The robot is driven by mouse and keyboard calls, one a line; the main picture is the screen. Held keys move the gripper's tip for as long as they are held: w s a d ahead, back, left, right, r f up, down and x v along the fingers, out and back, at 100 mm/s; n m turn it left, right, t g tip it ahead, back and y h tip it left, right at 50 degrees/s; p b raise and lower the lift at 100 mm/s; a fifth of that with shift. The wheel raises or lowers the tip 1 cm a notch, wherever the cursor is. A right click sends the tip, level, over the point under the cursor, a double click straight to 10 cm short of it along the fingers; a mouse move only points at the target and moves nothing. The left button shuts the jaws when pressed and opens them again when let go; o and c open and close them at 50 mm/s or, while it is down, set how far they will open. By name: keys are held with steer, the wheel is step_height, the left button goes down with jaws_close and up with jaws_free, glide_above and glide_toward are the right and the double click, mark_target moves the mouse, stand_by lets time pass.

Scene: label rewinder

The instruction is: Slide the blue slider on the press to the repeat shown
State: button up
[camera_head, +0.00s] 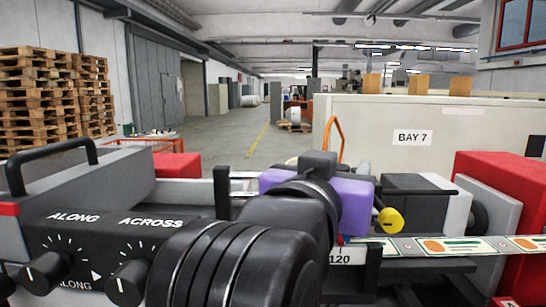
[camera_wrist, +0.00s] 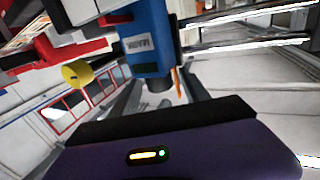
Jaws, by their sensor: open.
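The blue slider (camera_wrist: 150,38) is a blue block with a small white label, upside down in the wrist view. It sits beside bright metal rods (camera_wrist: 245,28). In the head view it is mostly hidden behind my arm and gripper. My gripper (camera_head: 350,205) has a purple housing, which also fills the bottom of the wrist view (camera_wrist: 190,158). It is open, and a gap separates its housing from the slider in the wrist view. Its fingertips are not clearly visible. A white plate reading 120 (camera_head: 341,257) is partly covered below the gripper.
A yellow knob (camera_head: 390,220) sticks out right of the gripper. A printed label web (camera_head: 455,248) runs to the right. A black panel with ALONG and ACROSS dials (camera_head: 90,255) stands at left. Red housings (camera_head: 490,185) flank the press. Open floor lies behind.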

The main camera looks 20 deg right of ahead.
steer(key=shift+x, duration=1.75)
jaws_close()
steer(key=shift+a, duration=0.1)
